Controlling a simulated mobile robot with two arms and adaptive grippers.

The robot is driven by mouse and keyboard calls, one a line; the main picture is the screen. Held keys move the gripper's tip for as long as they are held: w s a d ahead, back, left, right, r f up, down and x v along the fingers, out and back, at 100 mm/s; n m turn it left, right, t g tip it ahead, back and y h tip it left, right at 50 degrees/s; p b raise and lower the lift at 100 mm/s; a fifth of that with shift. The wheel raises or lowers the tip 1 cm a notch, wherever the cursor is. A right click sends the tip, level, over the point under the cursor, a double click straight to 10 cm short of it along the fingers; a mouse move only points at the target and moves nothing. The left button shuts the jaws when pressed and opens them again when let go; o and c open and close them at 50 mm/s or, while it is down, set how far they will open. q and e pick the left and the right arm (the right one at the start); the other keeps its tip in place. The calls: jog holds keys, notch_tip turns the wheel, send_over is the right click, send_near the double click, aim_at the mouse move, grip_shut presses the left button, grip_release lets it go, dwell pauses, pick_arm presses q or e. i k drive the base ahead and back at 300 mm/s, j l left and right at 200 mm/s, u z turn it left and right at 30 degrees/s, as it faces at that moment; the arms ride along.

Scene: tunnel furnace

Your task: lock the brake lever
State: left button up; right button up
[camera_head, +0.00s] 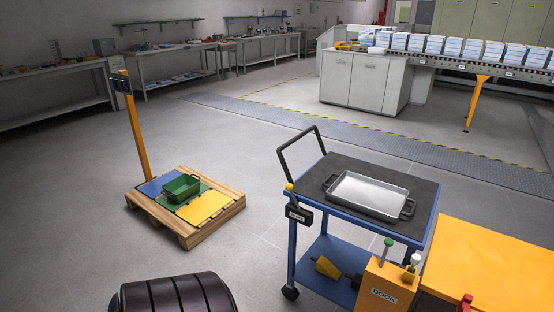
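A blue cart (297,250) with a black top stands at the lower right. A small lever with a yellow knob (289,188) rises beside the cart's left post, above a black box (298,214) with a small white label. The label is too small to read surely, but this looks like the brake lever. The lever looks close to upright; I cannot tell whether it is locked. Neither of my grippers is in view. A dark ribbed rounded part at the bottom left edge seems to be mine.
A metal tray (368,195) lies on the cart's top. A black push handle (302,152) rises at its far left. An orange dock (386,289) with green and white knobs touches or nears the cart's front right. A wooden pallet (226,214) stands left; floor between is clear.

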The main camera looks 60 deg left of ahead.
aim_at(289, 186)
jog(key=j+u, duration=0.15)
jog(key=u, duration=1.75)
jog(key=i+j, duration=0.15)
jog(key=j, duration=0.2)
jog(key=i+j, duration=0.1)
jog(key=j, duration=0.25)
jog(key=i+j, duration=0.15)
jog(key=j, duration=0.2)
jog(key=i+j+u, duration=0.1)
jog(key=j, duration=0.25)
jog(key=i+j, duration=0.2)
jog(key=j, duration=0.1)
